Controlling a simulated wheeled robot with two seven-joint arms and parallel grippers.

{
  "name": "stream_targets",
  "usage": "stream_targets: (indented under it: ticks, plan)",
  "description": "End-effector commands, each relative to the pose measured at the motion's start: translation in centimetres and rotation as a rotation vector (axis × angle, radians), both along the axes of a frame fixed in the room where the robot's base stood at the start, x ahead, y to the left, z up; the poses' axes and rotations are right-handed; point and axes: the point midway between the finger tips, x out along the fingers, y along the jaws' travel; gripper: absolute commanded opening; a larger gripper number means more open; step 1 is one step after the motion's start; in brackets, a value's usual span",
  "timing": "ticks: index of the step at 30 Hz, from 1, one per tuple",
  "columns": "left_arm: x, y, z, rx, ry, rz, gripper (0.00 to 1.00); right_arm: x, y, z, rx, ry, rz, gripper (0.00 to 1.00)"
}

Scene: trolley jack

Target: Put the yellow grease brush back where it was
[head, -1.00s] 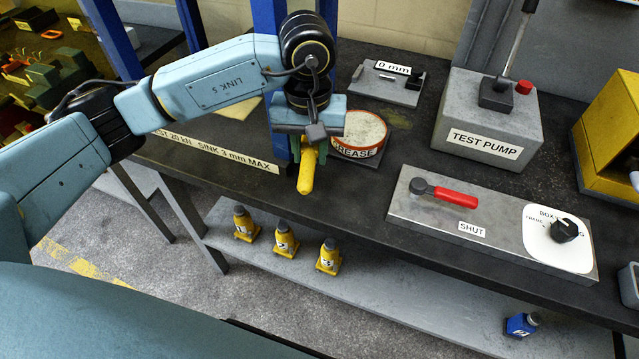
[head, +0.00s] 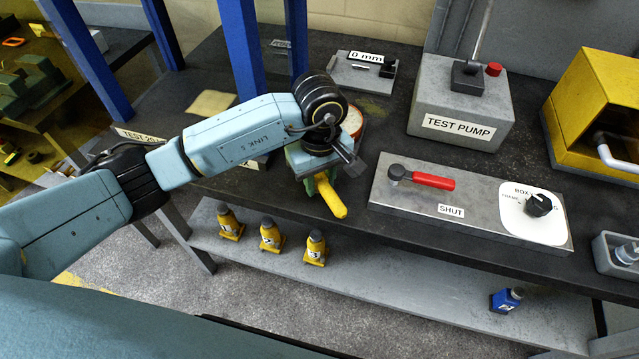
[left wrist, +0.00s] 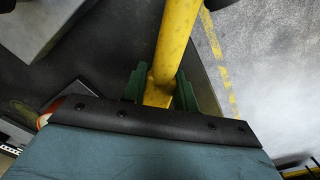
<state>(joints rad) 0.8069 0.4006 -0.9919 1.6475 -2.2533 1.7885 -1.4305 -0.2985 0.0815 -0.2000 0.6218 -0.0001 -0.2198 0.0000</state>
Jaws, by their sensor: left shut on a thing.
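My left gripper (head: 322,182) is shut on the yellow grease brush (head: 332,199) in the head view. The brush's yellow end sticks out toward the front edge of the bench. In the left wrist view the yellow handle (left wrist: 174,45) runs up from between the green fingers (left wrist: 160,88). The grease tin (head: 353,122) stands on the bench behind my left wrist, mostly hidden by it. Its rim also shows at the left of the wrist view (left wrist: 52,109). The brush's far end is hidden. My right gripper is not in view.
A grey panel (head: 465,236) with a red-handled lever and a black knob lies right of my gripper. The test pump (head: 460,105) stands behind it. Blue posts (head: 243,50) rise left of the tin.

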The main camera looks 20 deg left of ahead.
Motion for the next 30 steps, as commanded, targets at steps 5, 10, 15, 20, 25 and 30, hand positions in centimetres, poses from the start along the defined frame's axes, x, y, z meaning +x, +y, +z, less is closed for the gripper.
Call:
stream_targets:
  ticks: [5,10,15,20,25,30]
  plan:
    - [0.0,0.0,-1.9,-0.001,-0.001,0.000,0.00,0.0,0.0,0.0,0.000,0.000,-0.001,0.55]
    - [0.0,0.0,-1.8,0.000,-0.001,0.000,0.00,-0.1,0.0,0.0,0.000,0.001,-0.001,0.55]
    - [0.0,0.0,-2.3,0.001,-0.001,-0.001,0.00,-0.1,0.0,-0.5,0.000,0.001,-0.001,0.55]
    - [0.0,0.0,-2.2,0.001,0.001,-0.001,0.50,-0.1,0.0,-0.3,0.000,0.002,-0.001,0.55]
    - [0.0,0.0,-2.2,0.001,0.001,-0.001,0.51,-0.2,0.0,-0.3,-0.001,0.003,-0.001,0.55]
    - [0.0,0.0,-2.0,0.001,0.001,0.000,0.51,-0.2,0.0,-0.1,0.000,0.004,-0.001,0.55]
